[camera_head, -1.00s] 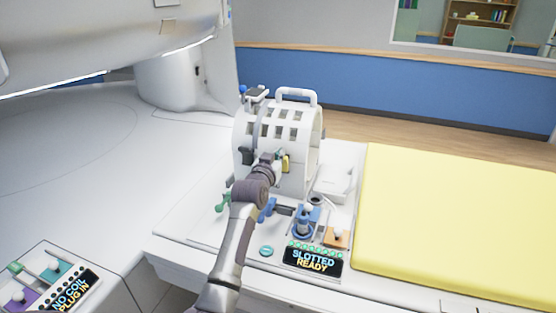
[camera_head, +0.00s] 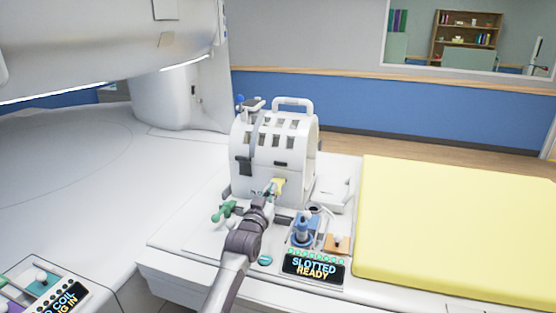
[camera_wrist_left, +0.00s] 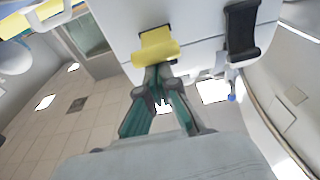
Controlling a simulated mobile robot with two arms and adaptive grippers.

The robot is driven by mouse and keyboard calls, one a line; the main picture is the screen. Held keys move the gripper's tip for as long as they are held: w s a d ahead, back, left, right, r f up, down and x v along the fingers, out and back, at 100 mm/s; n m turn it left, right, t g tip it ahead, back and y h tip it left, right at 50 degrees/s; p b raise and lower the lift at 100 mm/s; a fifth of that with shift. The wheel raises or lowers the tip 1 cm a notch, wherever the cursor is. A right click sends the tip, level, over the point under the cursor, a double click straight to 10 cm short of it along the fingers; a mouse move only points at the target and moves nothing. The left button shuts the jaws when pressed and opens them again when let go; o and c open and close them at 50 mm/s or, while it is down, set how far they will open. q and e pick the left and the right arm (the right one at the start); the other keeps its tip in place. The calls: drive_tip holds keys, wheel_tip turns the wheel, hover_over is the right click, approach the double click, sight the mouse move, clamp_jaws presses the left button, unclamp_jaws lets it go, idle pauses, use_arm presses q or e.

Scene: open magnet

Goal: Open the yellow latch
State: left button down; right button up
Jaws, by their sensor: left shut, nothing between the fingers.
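The yellow latch (camera_head: 279,184) is on the front of the white coil housing (camera_head: 262,158), low and right of centre. It looks tilted outward from the housing wall. In the left wrist view the latch (camera_wrist_left: 158,46) stands out from the white wall, right at my fingertips. My left gripper (camera_head: 268,192) is shut and empty just below and left of the latch. In the left wrist view its green fingers (camera_wrist_left: 159,74) meet at the latch's lower edge; I cannot tell whether they touch it. My right gripper is not in view.
A black latch (camera_wrist_left: 242,32) is beside the yellow one. A green handle (camera_head: 223,211), a blue fixture (camera_head: 302,231), an orange block (camera_head: 337,243) and a "SLOTTED READY" display (camera_head: 314,267) surround my arm. A yellow pad (camera_head: 455,225) lies right.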

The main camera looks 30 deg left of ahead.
use_arm(q)
drive_tip(key=shift+f, duration=0.1)
drive_tip(key=v, duration=1.2)
drive_tip(key=shift+f, duration=0.1)
idle(0.3)
